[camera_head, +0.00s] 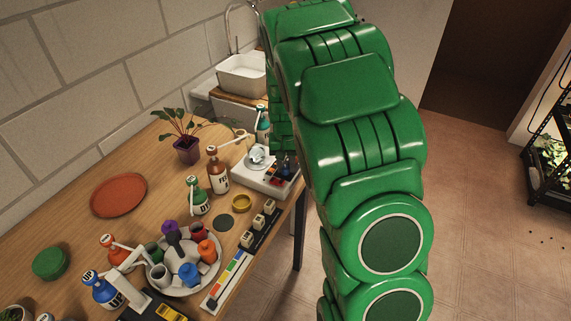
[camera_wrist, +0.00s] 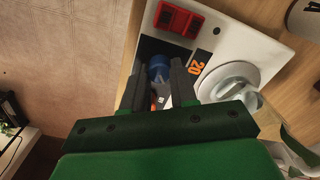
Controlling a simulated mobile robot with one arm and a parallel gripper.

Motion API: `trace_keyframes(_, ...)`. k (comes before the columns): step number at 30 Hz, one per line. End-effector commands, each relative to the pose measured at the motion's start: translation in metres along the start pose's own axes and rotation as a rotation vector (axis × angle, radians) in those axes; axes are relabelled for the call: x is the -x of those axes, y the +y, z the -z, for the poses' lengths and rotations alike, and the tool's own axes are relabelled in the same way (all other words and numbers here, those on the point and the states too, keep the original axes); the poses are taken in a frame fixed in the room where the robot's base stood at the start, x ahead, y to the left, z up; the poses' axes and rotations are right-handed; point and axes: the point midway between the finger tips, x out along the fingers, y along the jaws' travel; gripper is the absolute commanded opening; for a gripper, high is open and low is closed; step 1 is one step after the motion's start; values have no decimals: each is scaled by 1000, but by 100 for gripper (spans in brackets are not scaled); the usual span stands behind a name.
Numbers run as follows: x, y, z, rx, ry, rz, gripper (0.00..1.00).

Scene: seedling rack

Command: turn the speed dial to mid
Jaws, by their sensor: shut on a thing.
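The speed dial (camera_wrist: 158,64) looks like a blue knob with a grey part, on the dark panel of a white machine (camera_wrist: 262,45). My gripper (camera_wrist: 157,76) has its two dark fingers on either side of the knob, shut on it. The fingers and the dark panel hide much of the dial, so I cannot read its pointer or setting. An orange and white mark shows between the fingers. In the head view the white machine (camera_head: 252,181) stands at the table's right edge, and my green arm covers most of the gripper.
A red switch block (camera_wrist: 178,19) and a round white plate (camera_wrist: 230,80) sit on the machine beside my fingers. A potted plant (camera_head: 187,150) is behind. Floor is open at right.

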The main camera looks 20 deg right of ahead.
Motion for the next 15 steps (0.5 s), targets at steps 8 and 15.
trace_keyframes(8,0,1,-1,-110,-1,0,0)
trace_keyframes(15,0,0,-1,-141,-1,0,0)
